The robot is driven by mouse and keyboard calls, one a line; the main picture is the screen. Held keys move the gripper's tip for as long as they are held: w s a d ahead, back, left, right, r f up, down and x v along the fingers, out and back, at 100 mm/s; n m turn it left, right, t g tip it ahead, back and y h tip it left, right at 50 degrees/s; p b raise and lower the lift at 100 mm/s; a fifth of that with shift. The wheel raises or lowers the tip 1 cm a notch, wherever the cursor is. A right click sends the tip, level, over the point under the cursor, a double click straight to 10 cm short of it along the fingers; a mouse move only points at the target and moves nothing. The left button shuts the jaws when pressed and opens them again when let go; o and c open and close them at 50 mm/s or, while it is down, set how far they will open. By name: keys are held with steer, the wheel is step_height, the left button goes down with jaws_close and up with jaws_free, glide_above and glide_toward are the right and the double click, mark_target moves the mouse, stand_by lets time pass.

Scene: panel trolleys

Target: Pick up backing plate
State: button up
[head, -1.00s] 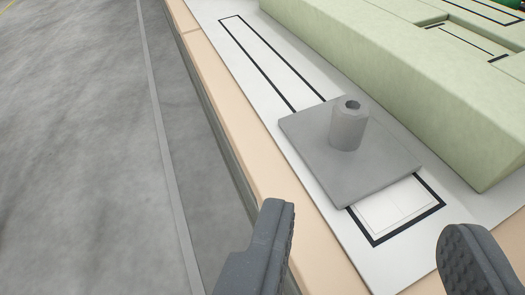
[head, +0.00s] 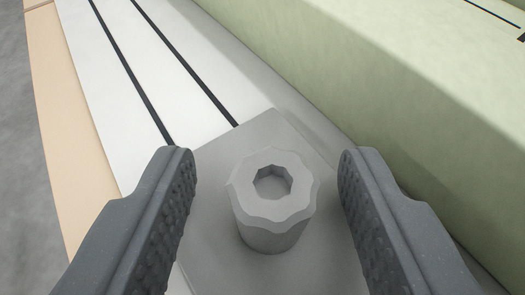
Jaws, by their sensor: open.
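The grey backing plate (head: 215,238) lies flat on the white trolley surface, with an upright grey knob (head: 272,200) on it that has a hollow top. My gripper (head: 267,165) is open, with one dark, ridged finger on each side of the knob. Gaps show between the knob and both fingers, and neither finger is seen touching it. The near part of the plate is cut off by the frame and partly hidden by the fingers.
A pale green padded block (head: 400,90) runs along the right side, close to the right finger. The white surface (head: 105,110) has black outline strips and is clear at the upper left. A peach-coloured edge (head: 65,130) and grey floor (head: 18,180) lie further left.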

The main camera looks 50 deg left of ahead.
steer(key=shift+w+a+f, duration=0.15)
steer(key=shift+w+a, duration=0.15)
jaws_close()
